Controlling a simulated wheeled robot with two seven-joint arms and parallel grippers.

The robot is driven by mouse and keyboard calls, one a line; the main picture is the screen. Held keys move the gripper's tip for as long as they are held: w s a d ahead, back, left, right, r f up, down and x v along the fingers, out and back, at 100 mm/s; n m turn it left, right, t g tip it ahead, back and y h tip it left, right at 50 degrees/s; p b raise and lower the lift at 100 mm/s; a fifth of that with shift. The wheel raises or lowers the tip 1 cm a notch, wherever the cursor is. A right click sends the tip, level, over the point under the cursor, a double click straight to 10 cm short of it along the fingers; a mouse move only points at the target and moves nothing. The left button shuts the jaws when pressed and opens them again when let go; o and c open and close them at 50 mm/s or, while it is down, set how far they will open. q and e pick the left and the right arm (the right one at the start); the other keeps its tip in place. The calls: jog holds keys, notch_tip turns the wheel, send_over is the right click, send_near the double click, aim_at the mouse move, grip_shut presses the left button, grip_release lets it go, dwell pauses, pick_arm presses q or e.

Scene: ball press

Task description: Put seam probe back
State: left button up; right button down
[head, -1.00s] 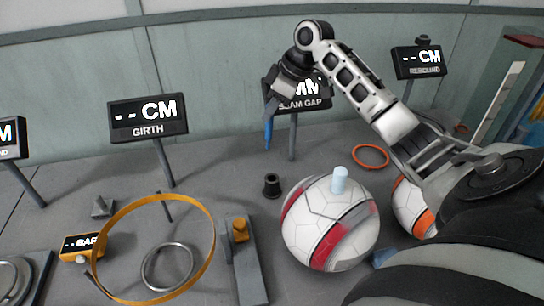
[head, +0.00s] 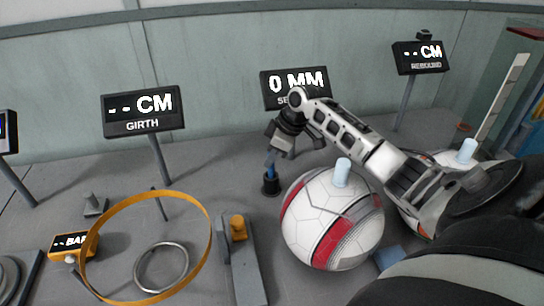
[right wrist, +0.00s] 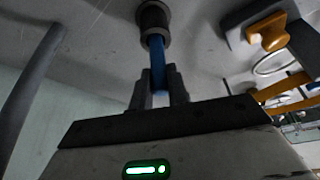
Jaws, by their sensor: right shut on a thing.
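The seam probe (head: 269,166) is a thin blue stick, upright, with its lower end in the mouth of a small black holder (head: 270,186) on the table. My right gripper (head: 276,156) is shut on the probe's upper part, just above the holder. The right wrist view shows the blue probe (right wrist: 158,58) between the fingers of the gripper (right wrist: 159,88), its far end entering the black holder (right wrist: 153,22). How deep it sits is hidden. The seam gap display (head: 296,84) behind reads 0 MM, its label partly covered by my arm. My left gripper is not in view.
A white and red ball (head: 333,222) with a pale blue peg (head: 342,171) on top stands right of the holder, under my right arm. A yellow hoop (head: 207,238), a metal ring (head: 162,268) and a girth display (head: 143,110) are at the left.

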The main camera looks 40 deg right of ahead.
jog(key=shift+f, duration=0.15)
jog(key=c, duration=1.4)
grip_release()
jog(key=shift+o, duration=0.2)
jog(key=v, duration=1.2)
jog(key=x, duration=1.1)
jog(key=shift+w+f, duration=0.1)
jog(key=shift+f, duration=0.1)
jog(key=shift+w+r, duration=0.15)
jog(key=shift+w, duration=0.05)
jog(key=shift+s+a+r, duration=0.1)
jog(key=shift+r, duration=1.9)
